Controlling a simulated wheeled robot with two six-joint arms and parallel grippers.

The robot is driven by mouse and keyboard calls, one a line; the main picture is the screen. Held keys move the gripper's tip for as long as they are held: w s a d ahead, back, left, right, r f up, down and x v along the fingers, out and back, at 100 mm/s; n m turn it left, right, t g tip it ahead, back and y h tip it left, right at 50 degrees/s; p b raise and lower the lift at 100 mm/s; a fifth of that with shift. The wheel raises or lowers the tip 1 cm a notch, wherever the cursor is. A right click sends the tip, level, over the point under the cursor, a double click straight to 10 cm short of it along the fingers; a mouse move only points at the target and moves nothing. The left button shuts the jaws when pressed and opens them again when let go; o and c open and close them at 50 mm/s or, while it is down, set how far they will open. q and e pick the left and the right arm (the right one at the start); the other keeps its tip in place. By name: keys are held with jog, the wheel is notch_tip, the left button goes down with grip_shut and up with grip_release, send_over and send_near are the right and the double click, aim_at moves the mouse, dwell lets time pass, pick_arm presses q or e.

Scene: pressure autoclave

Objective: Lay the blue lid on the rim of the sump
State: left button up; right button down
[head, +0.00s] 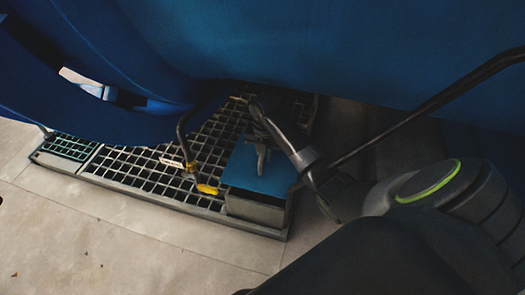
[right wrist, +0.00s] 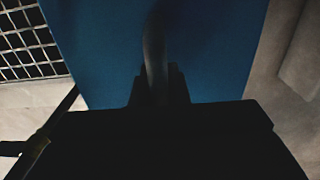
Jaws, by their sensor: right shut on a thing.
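The blue lid (head: 256,172) is a flat plate at the right end of the floor grating. It also fills the upper middle of the right wrist view (right wrist: 100,50). My right gripper (head: 262,157) is above the lid and shut on its dark handle (right wrist: 155,55). The sump (head: 256,209) is a grey box set at the front right of the grating. The lid lies over its opening and covers most of it; its front wall shows below the lid's near edge. I cannot tell whether the lid touches the rim. My left gripper is not in view.
The metal grating (head: 150,170) extends left of the sump. A valve or lever with a yellow handle (head: 206,189) stands on it, close to the lid's left side. The large blue vessel (head: 330,50) overhangs the back. Bare floor (head: 110,225) is clear in front.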

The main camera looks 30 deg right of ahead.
aim_at(264, 164)
jog(key=shift+r, duration=0.15)
jog(key=shift+r+p, duration=0.2)
jog(key=shift+p, duration=0.65)
notch_tip(264, 164, down, 2)
jog(key=shift+f+b, duration=0.1)
jog(key=shift+b, duration=0.55)
jog(key=shift+w+f+b, duration=0.1)
jog(key=shift+f+b, duration=0.75)
jog(key=shift+f, duration=1.15)
jog(key=shift+p, duration=0.8)
jog(key=shift+p, duration=0.45)
jog(key=shift+p, duration=0.3)
